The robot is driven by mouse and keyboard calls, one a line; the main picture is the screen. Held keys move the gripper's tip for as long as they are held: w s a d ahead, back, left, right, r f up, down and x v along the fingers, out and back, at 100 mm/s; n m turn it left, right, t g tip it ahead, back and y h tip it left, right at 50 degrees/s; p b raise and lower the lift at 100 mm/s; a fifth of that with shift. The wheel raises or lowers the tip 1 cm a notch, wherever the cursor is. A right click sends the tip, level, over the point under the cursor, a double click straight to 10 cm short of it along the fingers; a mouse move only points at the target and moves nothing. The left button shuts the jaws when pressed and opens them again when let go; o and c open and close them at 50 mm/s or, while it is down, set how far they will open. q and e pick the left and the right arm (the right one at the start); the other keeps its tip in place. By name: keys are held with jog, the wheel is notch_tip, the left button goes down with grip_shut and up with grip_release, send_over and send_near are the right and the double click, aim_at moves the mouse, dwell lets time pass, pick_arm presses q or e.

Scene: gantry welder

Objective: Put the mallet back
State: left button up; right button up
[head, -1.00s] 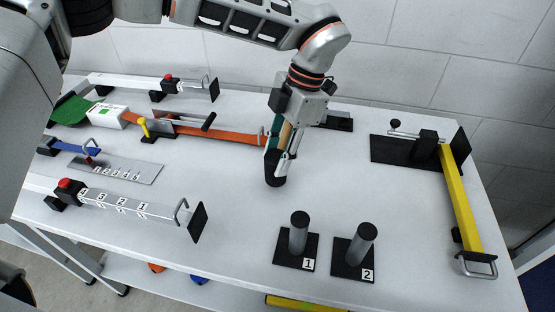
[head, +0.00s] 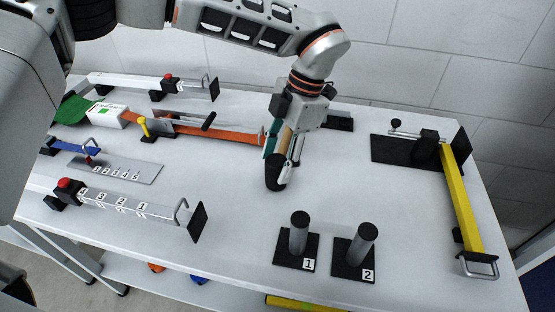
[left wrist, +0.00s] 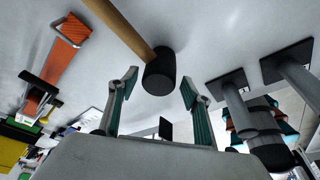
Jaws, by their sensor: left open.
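The mallet has a black head (head: 275,173) and a tan wooden handle (head: 284,137). It appears to stand head down over the white table, with the handle rising beside my left gripper (head: 281,158). In the left wrist view, the black head (left wrist: 160,73) lies just beyond and between the parted fingertips of my left gripper (left wrist: 160,86), and the handle runs to the upper left. The gripper is open. I cannot tell whether a finger touches the mallet. The handle's upper end is hidden behind the gripper in the head view. My right gripper is not in view.
Two dark posts on black plates, marked 1 (head: 299,235) and 2 (head: 361,246), stand in front. A yellow bar (head: 461,200) is at the right, and a numbered white bar (head: 128,206) at the left. A black plate (head: 340,122) lies behind my gripper.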

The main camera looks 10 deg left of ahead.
pick_arm(q)
jog(key=p+v, duration=0.1)
jog(key=v, duration=1)
jog(key=shift+d+r, duration=0.15)
jog(key=shift+r, duration=0.2)
jog(key=shift+w, duration=0.1)
